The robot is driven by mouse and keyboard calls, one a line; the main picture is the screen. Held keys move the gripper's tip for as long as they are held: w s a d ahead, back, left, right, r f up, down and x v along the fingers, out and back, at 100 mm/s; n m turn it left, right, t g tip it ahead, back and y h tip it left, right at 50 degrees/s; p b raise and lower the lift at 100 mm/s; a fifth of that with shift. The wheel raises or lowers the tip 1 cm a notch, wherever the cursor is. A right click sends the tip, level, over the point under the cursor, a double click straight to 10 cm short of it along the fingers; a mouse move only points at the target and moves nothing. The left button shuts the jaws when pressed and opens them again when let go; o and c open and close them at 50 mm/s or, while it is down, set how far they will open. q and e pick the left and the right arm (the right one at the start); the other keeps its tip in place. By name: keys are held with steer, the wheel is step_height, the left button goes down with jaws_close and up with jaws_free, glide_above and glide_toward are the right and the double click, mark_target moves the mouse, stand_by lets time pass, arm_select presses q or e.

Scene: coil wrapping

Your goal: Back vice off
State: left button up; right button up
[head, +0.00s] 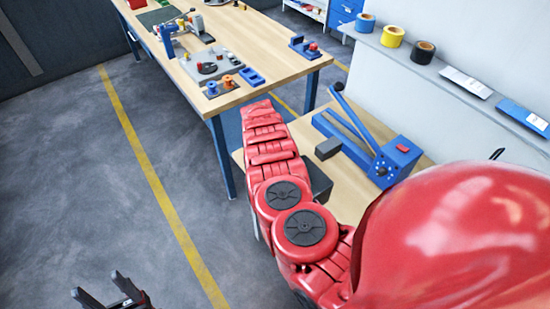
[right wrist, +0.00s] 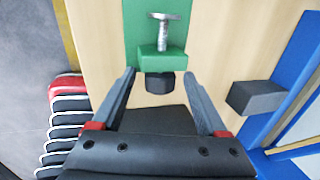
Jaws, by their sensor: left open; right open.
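A green vice (right wrist: 163,60) shows in the right wrist view at the top middle, on a light wooden surface. It has an upright metal screw with a crossbar (right wrist: 165,17) and a black part (right wrist: 159,83) below its near edge. My right gripper (right wrist: 158,74) is open, with one finger on each side of that black part; I cannot tell whether they touch it. In the head view I cannot make out the green vice, and my red right arm covers part of that bench. My left gripper (head: 105,290) is open and empty over the floor at the lower left.
A blue lever press (head: 397,162) with a grey block (head: 328,148) stands close to my right arm. A long bench (head: 265,42) with tools and fixtures lies behind. A shelf (head: 450,72) with tape rolls runs along the right. The left floor is clear.

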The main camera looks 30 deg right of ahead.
steer(key=shift+r, duration=0.15)
steer(key=b+v, duration=0.4)
steer(key=v, duration=1.3)
steer(key=shift+b, duration=0.35)
steer(key=shift+a, duration=0.1)
